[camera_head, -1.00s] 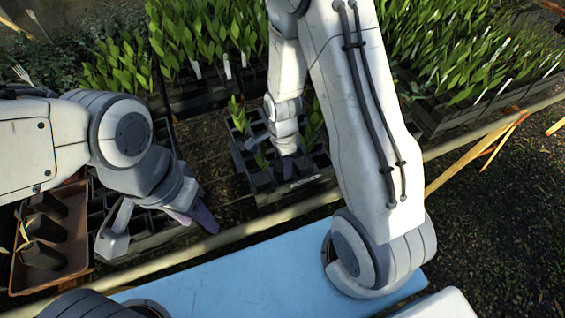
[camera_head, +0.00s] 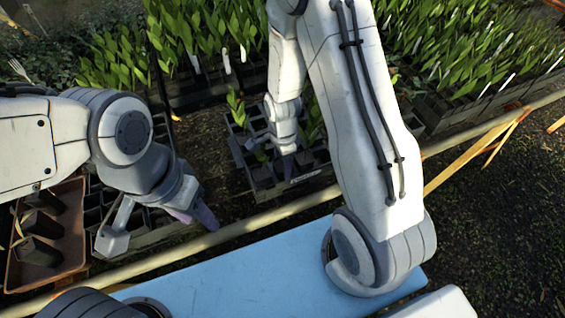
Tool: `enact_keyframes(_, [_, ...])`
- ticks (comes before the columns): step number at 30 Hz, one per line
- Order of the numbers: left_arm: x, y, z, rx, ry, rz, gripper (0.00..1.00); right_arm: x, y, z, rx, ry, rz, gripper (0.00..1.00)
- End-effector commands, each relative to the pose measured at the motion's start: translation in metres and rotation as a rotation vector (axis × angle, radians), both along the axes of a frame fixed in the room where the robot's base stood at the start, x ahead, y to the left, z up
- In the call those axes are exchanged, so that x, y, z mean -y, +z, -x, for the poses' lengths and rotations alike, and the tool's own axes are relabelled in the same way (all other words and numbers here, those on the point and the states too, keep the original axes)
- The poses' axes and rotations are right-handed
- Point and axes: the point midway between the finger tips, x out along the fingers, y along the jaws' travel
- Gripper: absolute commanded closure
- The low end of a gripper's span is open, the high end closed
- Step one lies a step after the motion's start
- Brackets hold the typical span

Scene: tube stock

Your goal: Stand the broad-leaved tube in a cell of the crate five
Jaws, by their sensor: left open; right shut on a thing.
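A dark crate (camera_head: 297,183) with square cells stands beyond the blue surface, mid-picture. Leafy tubes stand in it, with green leaves at its back left (camera_head: 236,106) and at its right (camera_head: 314,120). My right gripper (camera_head: 287,150) points down into this crate and is shut on a tube, largely hidden by the gripper and the cell walls. I cannot tell if the tube's base touches the cell floor. The crate's number is not readable. My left gripper (camera_head: 195,216) is open and empty, in front of another dark celled crate (camera_head: 150,240) on the left.
A brown tray (camera_head: 72,247) with several black pots lies at far left. Dense leafy stock (camera_head: 190,50) fills the back. A pale rail (camera_head: 250,224) runs in front of the crates, before a blue surface (camera_head: 235,270). Bare soil lies between the two crates.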

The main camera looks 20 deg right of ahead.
Motion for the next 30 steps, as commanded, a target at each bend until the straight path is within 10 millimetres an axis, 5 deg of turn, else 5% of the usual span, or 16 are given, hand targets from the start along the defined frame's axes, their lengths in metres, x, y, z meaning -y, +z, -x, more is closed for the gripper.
enact_keyframes(6, [0.000,-0.003,0.000,0.000,0.000,0.000,0.50,0.000,-0.005,0.000,0.000,0.000,0.000,1.00])
enact_keyframes(7, [0.000,-0.002,0.000,0.000,0.000,0.000,0.50,0.000,-0.004,0.000,0.000,0.000,0.000,0.27])
enact_keyframes(9, [0.000,-0.002,0.000,0.000,0.000,0.000,0.50,0.000,-0.004,0.000,0.000,0.000,0.000,0.04])
enact_keyframes(20, [0.000,-0.002,0.000,0.000,0.000,0.000,0.50,0.000,-0.001,0.000,0.002,0.000,0.000,0.04])
enact_keyframes(30, [0.000,-0.002,0.000,0.000,0.000,0.000,0.50,0.000,0.057,-0.002,0.008,0.000,0.000,0.04])
